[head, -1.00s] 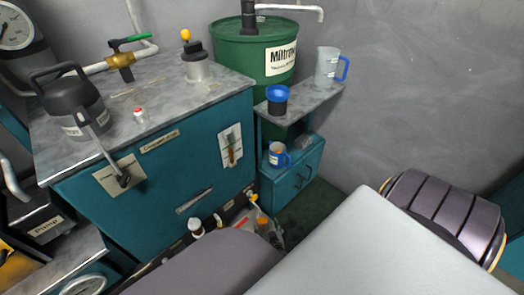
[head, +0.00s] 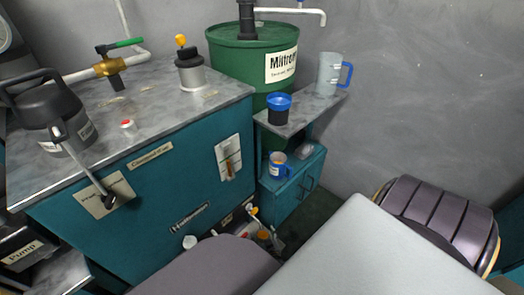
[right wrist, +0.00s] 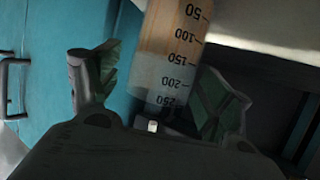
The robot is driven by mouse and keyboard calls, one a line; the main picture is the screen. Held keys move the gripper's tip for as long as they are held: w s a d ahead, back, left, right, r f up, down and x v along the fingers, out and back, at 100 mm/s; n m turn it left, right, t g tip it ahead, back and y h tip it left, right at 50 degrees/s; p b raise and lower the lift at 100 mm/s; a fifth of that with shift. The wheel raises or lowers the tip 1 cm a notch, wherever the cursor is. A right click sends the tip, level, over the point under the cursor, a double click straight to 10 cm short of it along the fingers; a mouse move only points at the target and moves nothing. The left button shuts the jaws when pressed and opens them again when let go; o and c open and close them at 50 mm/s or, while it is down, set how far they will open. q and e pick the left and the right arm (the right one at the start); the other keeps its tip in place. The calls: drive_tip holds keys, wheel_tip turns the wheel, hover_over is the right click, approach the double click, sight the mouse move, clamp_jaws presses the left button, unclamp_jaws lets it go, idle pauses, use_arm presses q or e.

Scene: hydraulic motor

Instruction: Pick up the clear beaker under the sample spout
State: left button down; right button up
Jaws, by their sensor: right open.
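In the right wrist view, a clear graduated beaker (right wrist: 172,60) shows large, with black marks and numbers. Amber liquid fills the upper part of the picture of it, and the other end looks clear. My right gripper (right wrist: 160,95) is open, with one finger on each side of the beaker. I cannot tell whether the fingers touch it. In the head view, a small orange-looking vessel (head: 263,236) low by the cabinet may be this beaker, partly hidden by my arm. The spout is not clearly seen. My left gripper is not in view.
A teal cabinet (head: 150,205) with a metal top stands at left. A side shelf (head: 310,108) holds a jug with a blue handle (head: 328,75) and a blue-rimmed cup (head: 279,107). A mug (head: 278,165) sits below. A green drum (head: 235,60) stands behind.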

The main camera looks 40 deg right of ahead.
idle(0.3)
drive_tip(key=c, duration=1.3)
drive_tip(key=shift+r, duration=0.1)
drive_tip(key=shift+r, duration=0.15)
drive_tip(key=shift+r+p, duration=0.1)
drive_tip(key=shift+p, duration=0.2)
drive_tip(key=shift+r, duration=0.1)
